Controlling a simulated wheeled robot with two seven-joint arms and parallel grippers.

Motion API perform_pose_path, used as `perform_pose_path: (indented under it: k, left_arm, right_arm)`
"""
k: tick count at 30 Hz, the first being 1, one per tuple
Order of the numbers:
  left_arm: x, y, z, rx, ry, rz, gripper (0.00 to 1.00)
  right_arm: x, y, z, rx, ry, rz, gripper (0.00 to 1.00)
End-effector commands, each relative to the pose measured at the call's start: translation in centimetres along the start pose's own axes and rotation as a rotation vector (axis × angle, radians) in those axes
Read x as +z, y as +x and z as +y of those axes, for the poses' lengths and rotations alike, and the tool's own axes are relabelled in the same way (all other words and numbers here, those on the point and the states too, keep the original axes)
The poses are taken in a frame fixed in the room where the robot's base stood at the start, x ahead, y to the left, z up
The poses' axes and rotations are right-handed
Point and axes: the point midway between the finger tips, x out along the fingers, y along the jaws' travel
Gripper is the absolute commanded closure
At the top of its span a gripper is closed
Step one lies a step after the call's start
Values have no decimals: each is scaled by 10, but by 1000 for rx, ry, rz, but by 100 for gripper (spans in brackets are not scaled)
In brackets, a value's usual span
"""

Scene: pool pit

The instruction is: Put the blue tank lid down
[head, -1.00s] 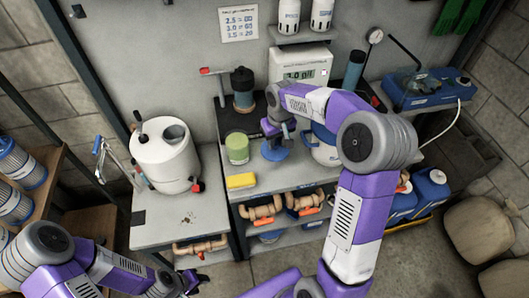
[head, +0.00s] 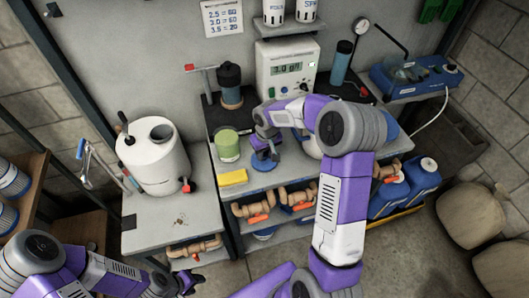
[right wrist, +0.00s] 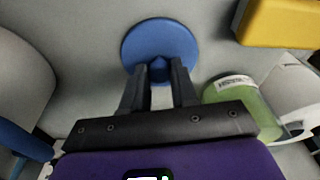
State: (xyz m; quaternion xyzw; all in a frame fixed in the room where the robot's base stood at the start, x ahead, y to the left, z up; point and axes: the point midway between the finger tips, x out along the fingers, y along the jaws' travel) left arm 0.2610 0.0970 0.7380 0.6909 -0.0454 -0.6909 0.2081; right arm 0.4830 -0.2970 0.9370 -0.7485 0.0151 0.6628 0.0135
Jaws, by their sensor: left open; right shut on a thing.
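The blue tank lid (head: 263,163) is a round disc with a small knob, at the front of the grey bench, right of the green jar and yellow sponge. My right gripper (head: 265,149) is shut on its knob from above. In the right wrist view the lid (right wrist: 160,38) lies beyond the fingertips (right wrist: 159,72), roughly flat; whether it touches the bench top is unclear. A white tank (head: 158,158) with a dark round opening stands on the left bench. My left gripper (head: 190,284) is open and empty, low at the bottom of the head view.
A green jar (head: 227,146) and yellow sponge (head: 232,178) lie left of the lid. My right forearm hides part of a white container on the bench. Little bare bench shows around the lid.

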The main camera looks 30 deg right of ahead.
Motion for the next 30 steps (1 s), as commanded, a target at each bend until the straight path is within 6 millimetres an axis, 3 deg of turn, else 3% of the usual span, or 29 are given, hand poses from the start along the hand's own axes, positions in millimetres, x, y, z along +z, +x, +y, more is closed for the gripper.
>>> perform_pose_path:
  k: [6,7,11,22,26,30]
  left_arm:
    - [0,4,-1,0,0,0,57]
    - [0,3,-1,0,0,0,57]
    - [0,2,-1,0,0,0,57]
    - [0,-1,0,0,0,0,57]
    - [0,-4,1,0,0,0,57]
    - [0,-8,3,0,0,0,57]
  right_arm:
    - [0,4,0,0,-1,0,100]
    - [0,3,0,0,-1,0,67]
    - [0,3,0,0,-1,0,47]
    - [0,-2,0,0,0,0,46]
    - [-1,-21,0,2,-1,5,46]
    - [-1,-52,0,2,-1,5,46]
